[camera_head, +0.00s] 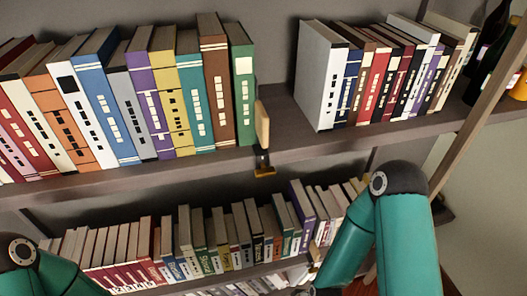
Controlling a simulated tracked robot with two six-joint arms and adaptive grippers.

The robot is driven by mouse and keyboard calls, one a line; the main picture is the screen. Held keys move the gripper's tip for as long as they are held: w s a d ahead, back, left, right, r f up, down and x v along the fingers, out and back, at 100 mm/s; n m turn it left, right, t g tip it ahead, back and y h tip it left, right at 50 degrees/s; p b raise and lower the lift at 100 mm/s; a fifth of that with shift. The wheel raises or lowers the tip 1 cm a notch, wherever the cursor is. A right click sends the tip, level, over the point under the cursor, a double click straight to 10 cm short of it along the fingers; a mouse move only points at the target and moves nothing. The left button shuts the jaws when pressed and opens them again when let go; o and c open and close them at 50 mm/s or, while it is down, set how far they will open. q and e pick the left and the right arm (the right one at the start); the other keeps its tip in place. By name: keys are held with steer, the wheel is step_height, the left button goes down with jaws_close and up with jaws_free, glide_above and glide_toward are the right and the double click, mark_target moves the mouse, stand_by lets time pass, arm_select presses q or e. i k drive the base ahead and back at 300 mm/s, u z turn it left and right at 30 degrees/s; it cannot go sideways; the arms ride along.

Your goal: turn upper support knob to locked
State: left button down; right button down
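The upper support (262,124) is a tan upright panel at the right end of the left book row on the upper shelf. It stands beside the green book (243,85). Below it, at the shelf's front edge, is a small dark clamp with an orange-brown knob (264,171). The knob is too small to tell its lock setting. My teal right arm rises at the lower right and bends back down. My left arm shows only at the lower left corner. Neither gripper's fingers are in view.
The upper shelf (190,167) has a gap between the support and the white book (321,80) that starts the right row. The lower shelf holds many books (205,240). Dark bottles (492,45) stand at the upper right, near a slanted wooden post (478,115).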

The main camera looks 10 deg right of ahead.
mark_target(265, 172)
steer(key=u, duration=0.05)
steer(key=k, duration=1)
steer(key=u, duration=0.7)
steer(key=i, duration=0.8)
steer(key=z, duration=0.8)
